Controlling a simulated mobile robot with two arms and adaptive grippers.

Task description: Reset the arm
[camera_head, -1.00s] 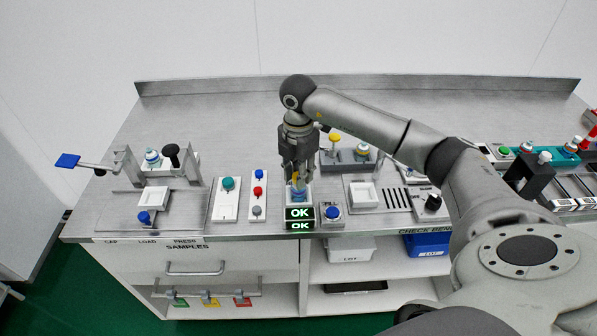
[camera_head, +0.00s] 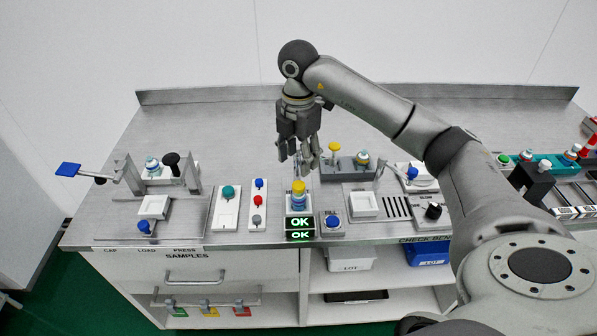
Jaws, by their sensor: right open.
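My right arm reaches in from the right over the bench. Its gripper (camera_head: 301,162) points down, open and empty. It hangs above and just behind a small bottle (camera_head: 299,195) with a yellow top and blue band. The bottle stands upright on a white stand, apart from the fingers. My left gripper is not in view.
On the left is a press fixture with a blue-ended lever (camera_head: 68,169). Button panels (camera_head: 258,202) stand left of the bottle, and a blue-button box (camera_head: 332,222) right of it. A grey rack (camera_head: 345,168) with yellow-topped items stands behind. The bench's back strip is clear.

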